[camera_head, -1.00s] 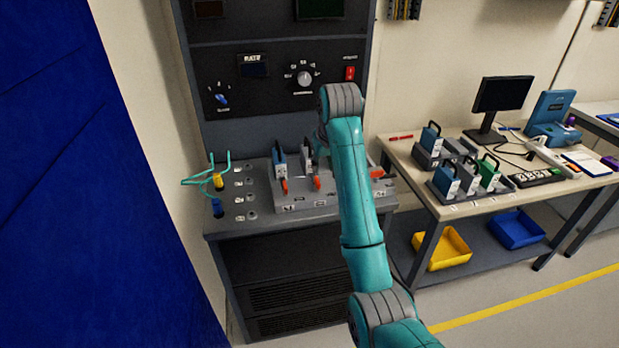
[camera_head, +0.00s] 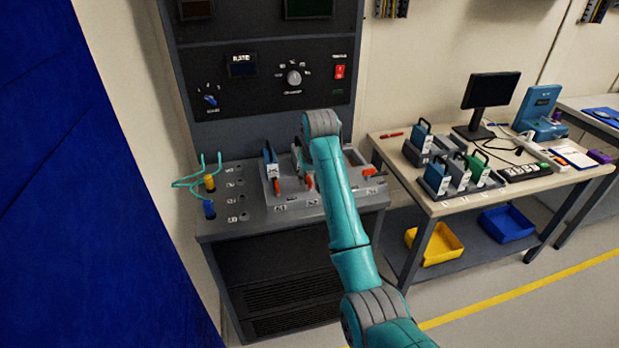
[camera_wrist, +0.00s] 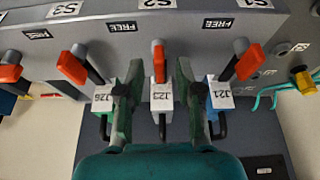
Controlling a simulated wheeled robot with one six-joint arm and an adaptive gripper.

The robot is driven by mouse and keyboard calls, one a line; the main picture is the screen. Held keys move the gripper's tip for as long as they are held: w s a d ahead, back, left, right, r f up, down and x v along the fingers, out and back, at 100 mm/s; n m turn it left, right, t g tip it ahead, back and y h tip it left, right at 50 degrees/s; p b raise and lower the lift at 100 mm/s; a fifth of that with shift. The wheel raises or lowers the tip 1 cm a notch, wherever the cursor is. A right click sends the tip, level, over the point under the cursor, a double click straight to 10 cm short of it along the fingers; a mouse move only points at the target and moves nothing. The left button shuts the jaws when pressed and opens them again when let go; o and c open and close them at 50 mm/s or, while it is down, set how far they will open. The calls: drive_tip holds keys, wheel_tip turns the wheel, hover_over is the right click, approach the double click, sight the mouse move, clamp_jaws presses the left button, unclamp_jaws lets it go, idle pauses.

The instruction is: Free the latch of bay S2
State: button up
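In the wrist view the S2 bay label (camera_wrist: 158,4) is at the top middle, with an orange-tipped latch lever (camera_wrist: 158,62) standing below it. A FREE label (camera_wrist: 122,25) lies up and left of that lever. Module 123 (camera_wrist: 160,97), with a white face and dark handle, sits below the lever. My gripper (camera_wrist: 160,90) is open, one dark-tipped green finger on each side of module 123; I cannot tell whether they touch it. In the head view my arm hides the gripper and part of the S2 area; orange latches (camera_head: 310,181) show beside it.
Module 121 (camera_wrist: 221,95) is close to the right finger, and module 126 (camera_wrist: 103,97) to the left one. Their orange levers (camera_wrist: 248,64) (camera_wrist: 72,68) flank S2. A side table (camera_head: 400,160) holds more modules. Blue and yellow plugs (camera_head: 209,208) stand left of the bays.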

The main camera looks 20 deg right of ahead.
drive_tip(key=shift+w+f, duration=0.1)
drive_tip(key=shift+f, duration=0.05)
clamp_jaws()
